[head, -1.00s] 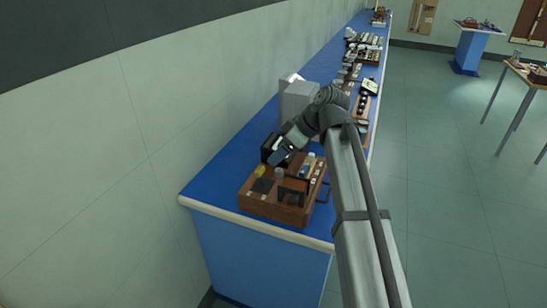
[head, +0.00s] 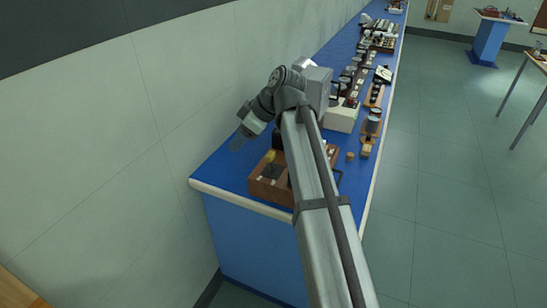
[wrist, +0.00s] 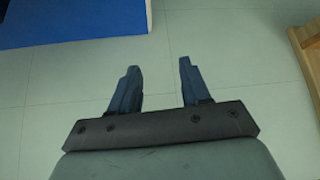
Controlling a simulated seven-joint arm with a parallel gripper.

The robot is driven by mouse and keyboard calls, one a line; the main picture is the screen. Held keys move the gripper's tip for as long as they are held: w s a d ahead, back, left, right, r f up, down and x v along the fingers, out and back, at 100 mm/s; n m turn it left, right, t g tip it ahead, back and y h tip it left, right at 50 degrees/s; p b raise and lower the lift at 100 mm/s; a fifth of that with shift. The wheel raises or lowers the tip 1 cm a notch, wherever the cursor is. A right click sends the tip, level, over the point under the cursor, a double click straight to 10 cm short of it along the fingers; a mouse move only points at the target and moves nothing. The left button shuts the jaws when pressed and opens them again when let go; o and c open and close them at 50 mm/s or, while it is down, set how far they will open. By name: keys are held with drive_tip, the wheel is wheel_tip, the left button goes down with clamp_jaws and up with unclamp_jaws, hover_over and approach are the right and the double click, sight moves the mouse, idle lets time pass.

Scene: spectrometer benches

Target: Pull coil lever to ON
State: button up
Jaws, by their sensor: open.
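My gripper (head: 237,143) is at the left side of the blue bench in the head view, near the wall and above and behind the wooden instrument box. The wrist view shows its two dark fingers (wrist: 159,66) apart with nothing between them. The wooden box (head: 263,187) sits at the near end of the bench, partly hidden behind my arm. A small yellow part (head: 269,157) shows on its top. I cannot make out which part is the coil lever, nor its position.
The blue bench (head: 222,172) runs away along the wall with several instruments on it.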

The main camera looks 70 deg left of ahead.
drive_tip(key=s+a+n+t, duration=0.1)
drive_tip(key=s+a+t, duration=0.1)
drive_tip(key=s, duration=0.5)
drive_tip(key=m+t+h, duration=0.2)
drive_tip(key=m+t, duration=0.6)
drive_tip(key=m, duration=1.2)
approach(270, 154)
drive_tip(key=shift+m, duration=0.3)
drive_tip(key=x, duration=1.2)
drive_tip(key=shift+f, duration=0.3)
drive_tip(key=shift+c, duration=0.3)
clamp_jaws()
